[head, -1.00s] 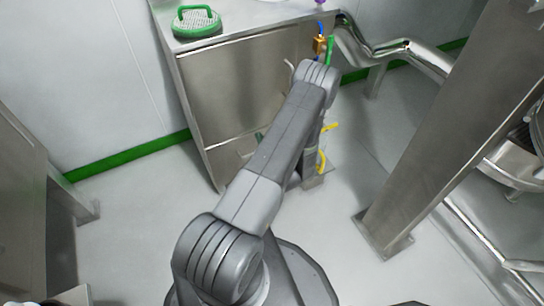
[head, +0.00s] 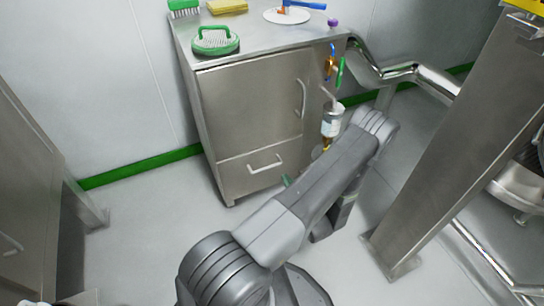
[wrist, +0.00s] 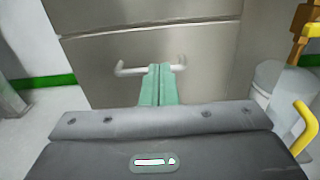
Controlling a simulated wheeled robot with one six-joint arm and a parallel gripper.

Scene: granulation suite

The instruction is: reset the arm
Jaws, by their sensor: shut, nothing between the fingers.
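My gripper (wrist: 160,86) shows in the wrist view as two pale green fingers pressed together, with nothing between them. In that view the fingers overlap the white drawer handle (wrist: 133,69) of the steel cabinet (wrist: 215,60); I cannot tell whether they touch it. In the head view my grey arm reaches up and to the right, beside the right front of the steel cabinet (head: 250,110). Its door and its lower drawer (head: 240,172) look closed. Most of my gripper is hidden behind the arm there; only a small green bit shows near the drawer.
A green round brush (head: 215,42), a yellow sponge (head: 228,6) and a white disc (head: 287,15) lie on the cabinet top. A bottle (head: 332,120) hangs at its right side. A steel post (head: 455,140) stands at right. Floor at left is clear.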

